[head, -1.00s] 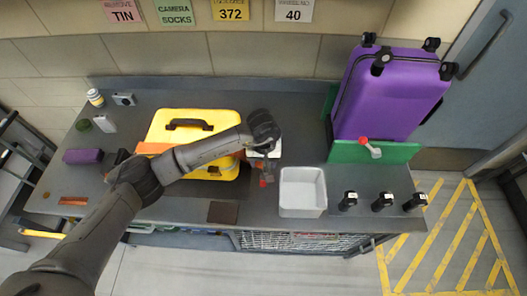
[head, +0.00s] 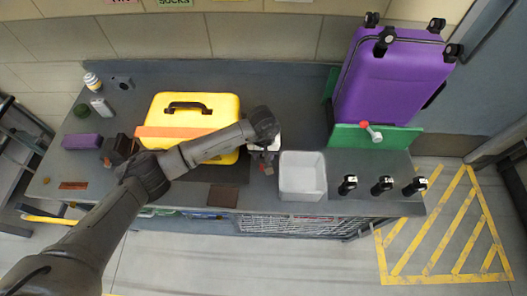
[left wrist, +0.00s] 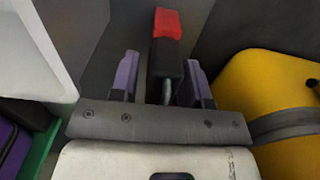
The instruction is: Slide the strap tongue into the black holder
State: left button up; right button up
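An orange strap (head: 165,132) lies across the yellow case (head: 222,108). Its right part is hidden behind my left arm, and I cannot make out its tongue. A black block-like piece (head: 117,149), possibly the holder, sits at the strap's left end, partly behind my arm. My left gripper (head: 264,164) points down between the yellow case and a white bin. In the left wrist view its purple-grey fingers (left wrist: 160,75) are apart, on either side of a black piece with a red end (left wrist: 165,45). Gaps show beside it. My right gripper is not in view.
The white bin (head: 303,194) stands just right of the gripper. Several black-handled items (head: 382,186) stand further right. A purple suitcase (head: 388,85) rises behind a green board (head: 350,138). A purple block (head: 82,141) and small items lie at left.

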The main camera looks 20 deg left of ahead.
pick_arm(q)
jog(key=c, duration=0.8)
jog(key=o, duration=1)
jog(key=shift+r, duration=0.1)
